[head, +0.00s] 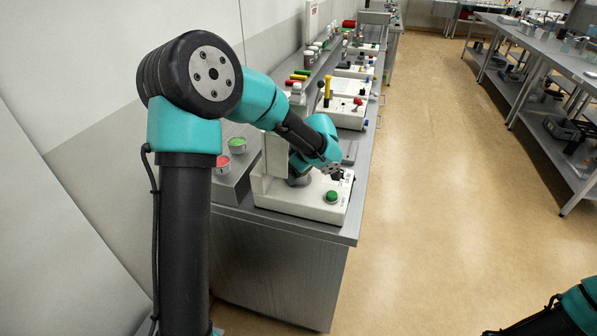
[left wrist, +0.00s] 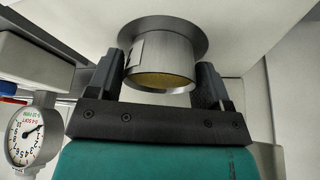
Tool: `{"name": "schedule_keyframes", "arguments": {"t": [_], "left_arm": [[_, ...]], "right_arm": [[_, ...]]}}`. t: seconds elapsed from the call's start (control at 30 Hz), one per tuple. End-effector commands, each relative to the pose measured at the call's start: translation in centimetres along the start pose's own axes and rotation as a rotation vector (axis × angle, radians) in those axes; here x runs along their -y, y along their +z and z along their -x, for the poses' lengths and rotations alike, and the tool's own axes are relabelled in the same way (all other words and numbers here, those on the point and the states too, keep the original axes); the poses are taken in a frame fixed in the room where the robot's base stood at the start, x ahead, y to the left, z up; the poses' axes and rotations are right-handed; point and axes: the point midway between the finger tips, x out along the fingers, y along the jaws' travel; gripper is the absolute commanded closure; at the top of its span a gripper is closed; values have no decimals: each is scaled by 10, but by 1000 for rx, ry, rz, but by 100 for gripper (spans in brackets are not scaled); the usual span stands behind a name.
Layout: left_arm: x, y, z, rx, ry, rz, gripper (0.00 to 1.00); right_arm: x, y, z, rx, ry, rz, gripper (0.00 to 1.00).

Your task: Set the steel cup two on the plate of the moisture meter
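The moisture meter (head: 300,204) is a white device with a green button at the near end of the left bench. My left gripper (left wrist: 160,78) is over it, mostly hidden by my own arm in the head view. In the left wrist view its fingers lie against both sides of a steel cup (left wrist: 165,60) with yellowish contents and a pale label, its number unreadable. The cup's far end meets a round grey plate (left wrist: 190,27); it looks seated there, though any small gap is hard to tell. My right gripper is outside the views.
A red-filled cup (head: 222,164) and a green-filled cup (head: 237,145) stand on a grey block left of the meter. Other devices line the bench behind. A round dial (left wrist: 27,135) shows in the left wrist view. The floor (head: 440,170) is open.

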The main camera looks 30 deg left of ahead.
Motion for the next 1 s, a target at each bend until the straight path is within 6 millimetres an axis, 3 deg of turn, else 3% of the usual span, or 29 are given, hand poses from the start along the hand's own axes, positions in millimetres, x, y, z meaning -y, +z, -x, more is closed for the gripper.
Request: {"name": "schedule_keyframes", "arguments": {"t": [0.17,0.57,0.77,1.0], "left_arm": [[0,0,0,0,0,0,10],[0,-1,7,0,2,2,9],[0,-1,32,-1,3,1,9],[-1,-1,78,-1,5,1,9]], "right_arm": [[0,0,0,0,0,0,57],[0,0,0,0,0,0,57],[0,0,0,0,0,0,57],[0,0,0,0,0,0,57]]}}
